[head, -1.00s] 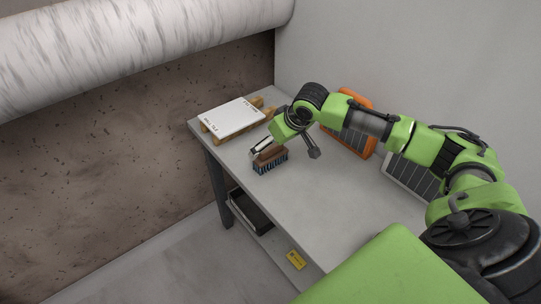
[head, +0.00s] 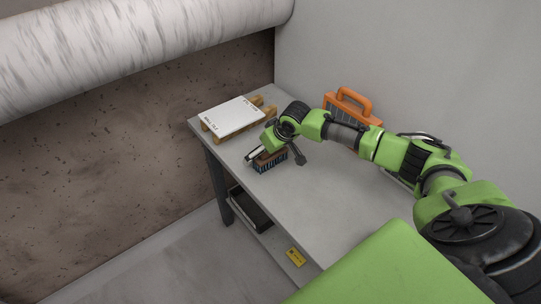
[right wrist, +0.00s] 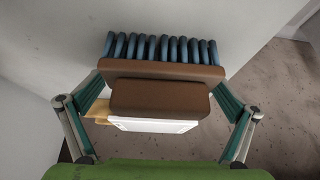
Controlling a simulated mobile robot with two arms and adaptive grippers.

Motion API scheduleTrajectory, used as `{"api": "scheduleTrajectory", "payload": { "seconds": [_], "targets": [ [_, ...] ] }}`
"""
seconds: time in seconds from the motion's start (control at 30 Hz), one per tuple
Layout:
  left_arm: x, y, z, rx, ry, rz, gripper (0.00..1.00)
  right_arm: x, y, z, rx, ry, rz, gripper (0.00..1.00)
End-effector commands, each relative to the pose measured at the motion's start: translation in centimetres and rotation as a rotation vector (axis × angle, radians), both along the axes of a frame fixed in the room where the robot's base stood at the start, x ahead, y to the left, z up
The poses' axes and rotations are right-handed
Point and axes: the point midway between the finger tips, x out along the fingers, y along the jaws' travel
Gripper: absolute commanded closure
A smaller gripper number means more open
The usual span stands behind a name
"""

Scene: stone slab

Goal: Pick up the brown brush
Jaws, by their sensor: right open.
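The brown brush (head: 269,158) lies on the grey table with its dark blue bristles down, near the table's left edge. My right gripper (head: 256,157) is at the brush, with its fingers around it. In the right wrist view the brush's brown back (right wrist: 160,97) sits between the two open fingers of my right gripper (right wrist: 162,105), with the bristle row above it in the picture. Whether the finger pads touch the brush I cannot tell. My left gripper is not in view.
A white slab (head: 233,117) on a small wooden pallet (head: 210,131) stands behind the brush. An orange-handled thing (head: 349,107) leans at the wall behind my arm. A dark tray (head: 250,210) sits on the lower shelf. The table's front part (head: 310,210) is clear.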

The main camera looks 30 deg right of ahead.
Motion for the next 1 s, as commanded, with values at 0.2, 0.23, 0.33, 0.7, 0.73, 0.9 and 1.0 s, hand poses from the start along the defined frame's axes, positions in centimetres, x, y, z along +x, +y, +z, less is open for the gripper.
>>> {"api": "scheduleTrajectory", "payload": {
  "seconds": [0.2,0.23,0.33,0.7,0.73,0.9,1.0],
  "targets": [
    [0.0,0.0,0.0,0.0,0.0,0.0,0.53,0.0,0.0,0.0,0.0,0.001,-0.001,0.4],
    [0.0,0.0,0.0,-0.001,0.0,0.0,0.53,0.0,0.0,0.0,0.0,0.001,-0.001,0.4],
    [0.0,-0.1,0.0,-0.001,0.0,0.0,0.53,0.0,0.0,0.0,0.0,0.0,-0.001,0.4],
    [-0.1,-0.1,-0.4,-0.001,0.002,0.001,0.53,0.1,0.0,1.1,0.002,-0.003,-0.001,0.4],
    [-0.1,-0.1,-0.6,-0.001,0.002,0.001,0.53,0.1,0.0,1.4,0.002,-0.003,-0.001,0.4],
    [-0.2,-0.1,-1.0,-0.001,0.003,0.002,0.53,-0.6,0.0,3.9,0.0,-0.002,0.0,0.4],
    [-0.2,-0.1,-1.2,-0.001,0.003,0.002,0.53,-2.1,0.3,5.7,-0.002,-0.003,0.001,0.4]
  ]
}}
